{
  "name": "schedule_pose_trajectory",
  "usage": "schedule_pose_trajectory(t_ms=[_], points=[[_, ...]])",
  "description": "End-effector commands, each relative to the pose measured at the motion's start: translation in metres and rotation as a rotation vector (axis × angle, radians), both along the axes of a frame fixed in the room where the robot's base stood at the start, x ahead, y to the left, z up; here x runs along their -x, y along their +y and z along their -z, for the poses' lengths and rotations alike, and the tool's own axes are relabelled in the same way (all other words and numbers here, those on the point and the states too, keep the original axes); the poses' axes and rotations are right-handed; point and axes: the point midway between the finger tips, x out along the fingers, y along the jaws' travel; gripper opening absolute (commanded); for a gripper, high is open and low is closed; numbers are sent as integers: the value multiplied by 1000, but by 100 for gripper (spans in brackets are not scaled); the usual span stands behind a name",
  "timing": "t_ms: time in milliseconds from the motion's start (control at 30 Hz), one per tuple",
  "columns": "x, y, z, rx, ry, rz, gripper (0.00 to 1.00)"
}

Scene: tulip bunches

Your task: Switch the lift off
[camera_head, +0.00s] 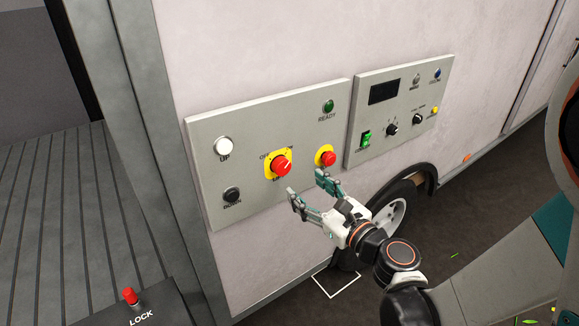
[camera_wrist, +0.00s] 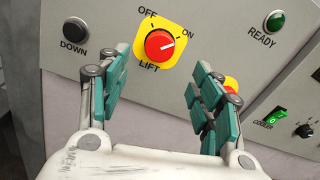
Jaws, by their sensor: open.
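The lift switch (camera_head: 281,166) is a red rotary knob on a yellow plate, set in a grey panel (camera_head: 240,130) on the side of a pale vehicle. In the wrist view the lift switch (camera_wrist: 160,45) has OFF printed at its upper left, ON at its right and LIFT below. Its white pointer line aims to the upper right, toward ON. My gripper (camera_head: 306,182) is open and empty in front of the panel, just below and right of the knob. In the wrist view my gripper's teal fingers (camera_wrist: 158,75) stand on either side below the knob, apart from it.
A white UP button (camera_head: 224,146), a black DOWN button (camera_head: 232,194), a green READY lamp (camera_head: 328,106) and a red button on yellow (camera_head: 327,158) share the panel. A second panel (camera_head: 400,105) with a green cooler switch is at right. A LOCK pedestal (camera_head: 130,296) stands lower left.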

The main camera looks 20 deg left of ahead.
Motion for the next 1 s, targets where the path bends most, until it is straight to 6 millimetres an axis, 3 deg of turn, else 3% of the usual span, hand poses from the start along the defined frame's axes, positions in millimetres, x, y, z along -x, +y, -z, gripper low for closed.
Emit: schedule_pose_trajectory(t_ms=[200,500,933,1000], points=[[-28,35,1,1,0,-3,59],[-56,67,1,2,-1,-2,59],[-62,73,0,2,-1,0,59],[-62,73,0,2,-1,0,46]])
